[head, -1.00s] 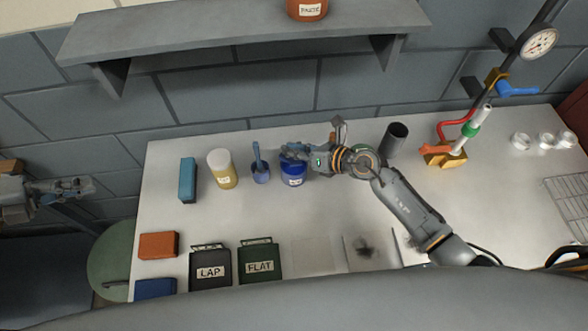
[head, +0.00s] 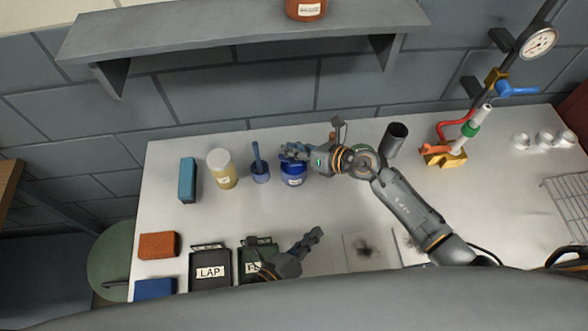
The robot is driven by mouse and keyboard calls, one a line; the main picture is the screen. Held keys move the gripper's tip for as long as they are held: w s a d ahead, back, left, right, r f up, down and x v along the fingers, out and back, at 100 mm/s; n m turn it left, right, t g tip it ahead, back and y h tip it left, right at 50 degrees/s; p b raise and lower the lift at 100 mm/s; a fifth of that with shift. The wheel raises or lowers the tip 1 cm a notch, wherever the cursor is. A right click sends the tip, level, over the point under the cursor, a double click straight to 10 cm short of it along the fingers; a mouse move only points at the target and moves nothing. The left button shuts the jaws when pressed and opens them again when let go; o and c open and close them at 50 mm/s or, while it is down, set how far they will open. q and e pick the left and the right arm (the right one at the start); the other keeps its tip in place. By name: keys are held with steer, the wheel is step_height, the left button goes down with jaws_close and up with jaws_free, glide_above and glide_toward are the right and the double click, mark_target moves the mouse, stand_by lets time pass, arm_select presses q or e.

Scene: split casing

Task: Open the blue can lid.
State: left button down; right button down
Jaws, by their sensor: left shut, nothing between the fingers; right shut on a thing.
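The blue can (head: 293,178) with a white label stands upright on the white table, back of centre. My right gripper (head: 292,151) reaches in from the right and is shut at the top of the can, over its lid. The fingers cover most of the lid, so I cannot see whether it is seated or loose. My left gripper (head: 313,237) is low in the head view, over the table in front of the can. It is shut and empty, apart from the can, and partly covers the FLAT holder.
A yellow jar (head: 222,168), a blue cup with a brush (head: 260,172) and a teal block (head: 188,180) stand left of the can. The LAP holder (head: 210,271) and FLAT holder (head: 252,270) are in front. A dark cylinder (head: 396,138) stands right.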

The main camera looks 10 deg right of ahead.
arm_select(q)
steer(key=w+y, duration=0.1)
steer(key=w, duration=0.1)
steer(key=w+d+t+y, duration=0.1)
steer(key=w+y, duration=0.1)
steer(key=w+r+t+y, duration=0.1)
steer(key=w, duration=0.1)
steer(key=shift+w+d+r+y, duration=0.1)
steer(key=shift+w+d+y, duration=0.2)
steer(key=shift+w, duration=0.05)
arm_select(e)
steer(key=shift+w+d, duration=0.15)
arm_select(q)
steer(key=shift+w+a+r+t+y, duration=0.1)
steer(key=shift+w+t+y, duration=0.2)
steer(key=shift+y, duration=0.4)
arm_select(e)
steer(key=shift+r, duration=0.1)
arm_select(q)
steer(key=s+a+r+y, duration=0.2)
steer(key=a+y, duration=0.2)
steer(key=y, duration=0.1)
steer(key=shift+m+t, duration=0.3)
steer(key=shift+m, duration=0.1)
steer(key=x, duration=0.9)
steer(key=shift+w+d, duration=0.1)
steer(key=shift+w, duration=0.15)
steer(key=w+r, duration=0.2)
steer(key=r, duration=0.1)
steer(key=shift+w, duration=0.4)
